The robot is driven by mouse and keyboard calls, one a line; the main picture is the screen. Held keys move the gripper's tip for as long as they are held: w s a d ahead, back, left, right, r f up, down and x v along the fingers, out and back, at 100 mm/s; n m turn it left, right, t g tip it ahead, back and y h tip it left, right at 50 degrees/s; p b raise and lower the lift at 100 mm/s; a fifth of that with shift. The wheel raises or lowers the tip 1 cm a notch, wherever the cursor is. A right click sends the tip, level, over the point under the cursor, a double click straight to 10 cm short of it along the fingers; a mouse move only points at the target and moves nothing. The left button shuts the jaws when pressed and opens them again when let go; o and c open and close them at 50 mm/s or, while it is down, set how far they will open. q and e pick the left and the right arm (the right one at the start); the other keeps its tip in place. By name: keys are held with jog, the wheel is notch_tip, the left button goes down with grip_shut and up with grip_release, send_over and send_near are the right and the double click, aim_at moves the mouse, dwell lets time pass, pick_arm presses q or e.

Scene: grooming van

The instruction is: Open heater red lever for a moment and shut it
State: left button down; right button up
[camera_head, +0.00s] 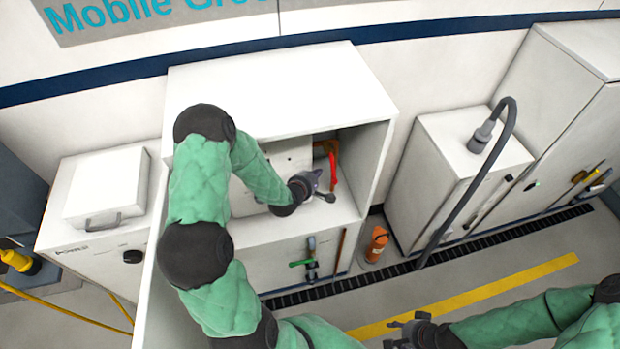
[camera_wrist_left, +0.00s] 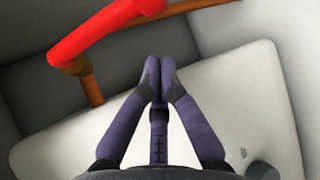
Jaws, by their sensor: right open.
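The red lever (camera_head: 333,168) is inside the open white cabinet, on a copper-orange pipe (camera_head: 327,148) beside the white heater box (camera_head: 287,157). In the left wrist view the red lever (camera_wrist_left: 105,30) crosses the upper left, slanting, above the fingertips. My left gripper (camera_head: 318,186) reaches into the cabinet just in front of the lever. In the left wrist view its fingers (camera_wrist_left: 158,70) are together with nothing between them, apart from the lever. My right gripper (camera_head: 396,334) is open and empty low in the head view, away from the cabinet.
Cabinet walls (camera_head: 370,150) stand close around my left gripper. A white cabinet with a grey hose (camera_head: 480,170) stands right. A white power unit (camera_head: 105,190) stands left.

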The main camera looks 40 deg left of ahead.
pick_arm(q)
jog(key=shift+s+d+r, duration=0.1)
jog(key=shift+d+r, duration=0.4)
jog(key=shift+d, duration=0.25)
jog(key=shift+d+r, duration=0.45)
jog(key=shift+d, duration=0.3)
jog(key=shift+r+p, duration=0.1)
jog(key=shift+p, duration=0.2)
jog(key=shift+s+d+r+h+p, duration=0.1)
jog(key=shift+s+h+p, duration=0.05)
jog(key=shift+h+p, duration=0.15)
jog(key=shift+d+r+n+g+p, duration=0.15)
jog(key=shift+n+g+p, duration=0.15)
jog(key=shift+g+p, duration=0.15)
jog(key=shift+s+d+r+n+g+h+p, duration=0.15)
jog(key=shift+r+n+g+h+p, duration=0.25)
jog(key=shift+p, duration=0.45)
jog(key=shift+s+d+r+n+g+h+p, duration=0.1)
jog(key=shift+s+r+g+h+p, duration=0.1)
jog(key=shift+g+h+p, duration=0.45)
jog(key=shift+s+d+r+p, duration=0.15)
jog(key=shift+d+r+p, duration=0.05)
jog(key=shift+r+p, duration=0.65)
dwell(2.1)
